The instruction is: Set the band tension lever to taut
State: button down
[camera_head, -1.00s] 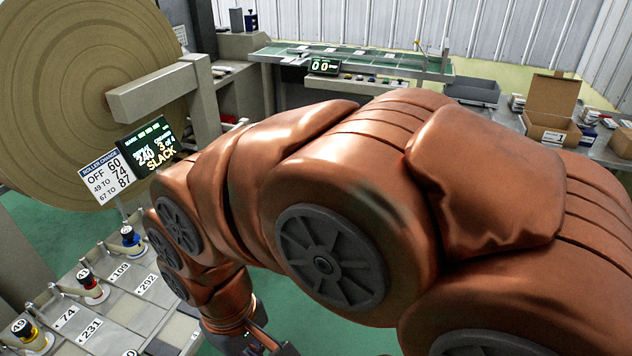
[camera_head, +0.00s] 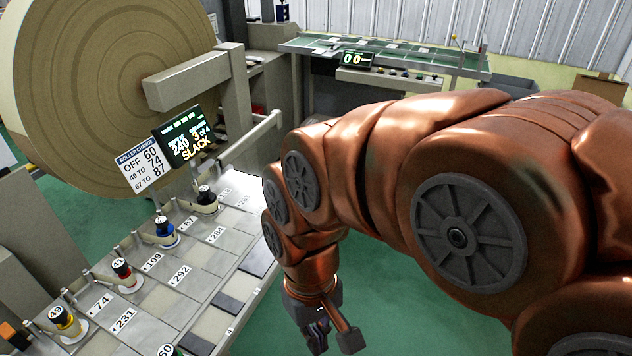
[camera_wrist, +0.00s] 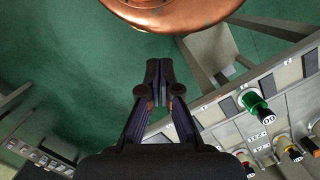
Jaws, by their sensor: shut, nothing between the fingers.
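The band tension lever cannot be made out for certain in either view. A dark screen (camera_head: 186,138) at the left centre of the head view shows "SLACK" in yellow, with "240" above it. My gripper (camera_head: 318,340) hangs low in the head view, right of the panel bench and over the green floor. In the wrist view my gripper (camera_wrist: 159,72) has its fingertips together with nothing between them. It points over bare floor, with the bench to its right.
The bench (camera_head: 205,258) carries numbered labels and several coloured knobs, including a blue one (camera_head: 163,230) and a red one (camera_head: 122,270). A green knob (camera_wrist: 257,103) is near my gripper's right. A big tan roll (camera_head: 95,90) and a roller card (camera_head: 142,168) stand behind. Floor right of the bench is clear.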

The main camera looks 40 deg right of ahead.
jog(key=w+a+r+m+y+b, duration=0.1)
jog(key=w+m+y, duration=0.2)
jog(key=w, duration=0.3)
jog(key=w+a+m+y+b, duration=0.1)
jog(key=w+m+y+b, duration=0.15)
jog(key=w, duration=0.45)
jog(key=w+d+m+t+y+b, duration=0.15)
jog(key=w+d+m+y, duration=0.4)
jog(key=w, duration=0.55)
jog(key=w+d+f+m+t+b, duration=0.1)
jog(key=w+d+m+t, duration=0.2)
jog(key=d, duration=0.6)
jog(key=w+d+f+m+t+b, duration=0.1)
jog(key=w+d+m+t, duration=0.25)
jog(key=d, duration=0.55)
jog(key=s+d+f+m+t, duration=0.1)
jog(key=d+m, duration=0.1)
jog(key=d, duration=0.5)
jog(key=d+f+m+t+b, duration=0.1)
jog(key=d+f+m+t, duration=0.1)
jog(key=d, duration=0.6)
jog(key=shift+s+d+f+m, duration=0.2)
jog(key=shift+s+f+m, duration=0.05)
jog(key=shift+s+m, duration=0.1)
jog(key=w+a+p, duration=0.1)
jog(key=w+a, duration=0.6)
jog(key=a, duration=0.3)
jog(key=shift+w+a+f, duration=0.3)
jog(key=shift+w+f, duration=0.1)
jog(key=shift+f, duration=0.05)
